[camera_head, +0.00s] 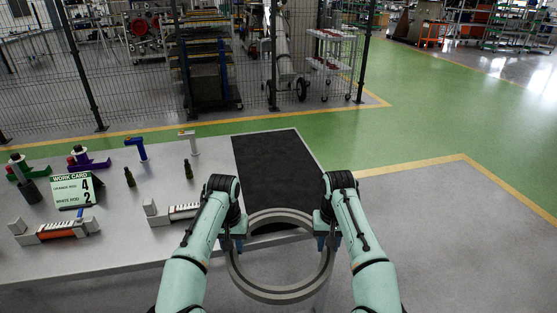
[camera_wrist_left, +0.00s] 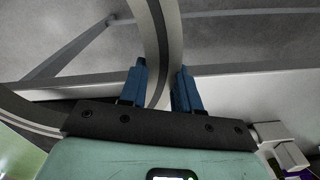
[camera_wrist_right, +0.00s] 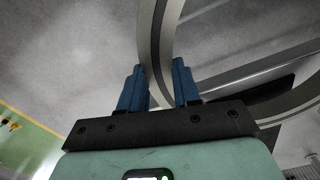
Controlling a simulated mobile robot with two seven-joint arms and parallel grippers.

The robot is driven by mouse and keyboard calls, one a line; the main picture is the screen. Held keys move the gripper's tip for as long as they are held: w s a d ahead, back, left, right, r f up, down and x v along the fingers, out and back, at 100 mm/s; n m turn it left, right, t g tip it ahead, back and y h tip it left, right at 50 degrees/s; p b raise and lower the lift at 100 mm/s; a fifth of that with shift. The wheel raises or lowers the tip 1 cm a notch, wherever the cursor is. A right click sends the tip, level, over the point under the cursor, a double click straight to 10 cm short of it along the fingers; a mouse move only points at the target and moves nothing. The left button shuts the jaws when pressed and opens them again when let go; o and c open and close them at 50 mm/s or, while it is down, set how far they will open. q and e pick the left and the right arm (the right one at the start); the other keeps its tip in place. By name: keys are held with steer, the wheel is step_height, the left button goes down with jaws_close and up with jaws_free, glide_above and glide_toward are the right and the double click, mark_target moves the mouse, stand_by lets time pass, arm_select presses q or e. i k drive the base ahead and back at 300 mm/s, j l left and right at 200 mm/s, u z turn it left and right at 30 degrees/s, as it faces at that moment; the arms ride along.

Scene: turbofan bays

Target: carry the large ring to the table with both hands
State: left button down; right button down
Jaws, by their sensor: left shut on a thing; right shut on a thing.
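The large grey ring (camera_head: 282,293) is in the middle of the head view, held between my two arms. Its far part overlaps the near edge of the table (camera_head: 135,262) and the dark mat (camera_head: 268,165) in the picture. My left gripper (camera_head: 236,240) is shut on the ring's left side; the ring (camera_wrist_left: 153,30) passes between the blue fingers (camera_wrist_left: 160,90) in the left wrist view. My right gripper (camera_head: 327,238) is shut on the ring's right side; the right wrist view shows the ring (camera_wrist_right: 152,40) between the blue fingers (camera_wrist_right: 160,88). The height above the table is unclear.
The mat's visible area is bare. Left of it on the table stand a work card (camera_head: 75,189), a blue tool (camera_head: 138,149), a white tool (camera_head: 189,141), small dark bottles (camera_head: 188,170) and slotted holders (camera_head: 55,232). A mesh fence (camera_head: 150,70) stands behind. Grey floor (camera_head: 440,240) is clear at right.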

mark_target(280, 172)
steer(key=i, duration=1.4)
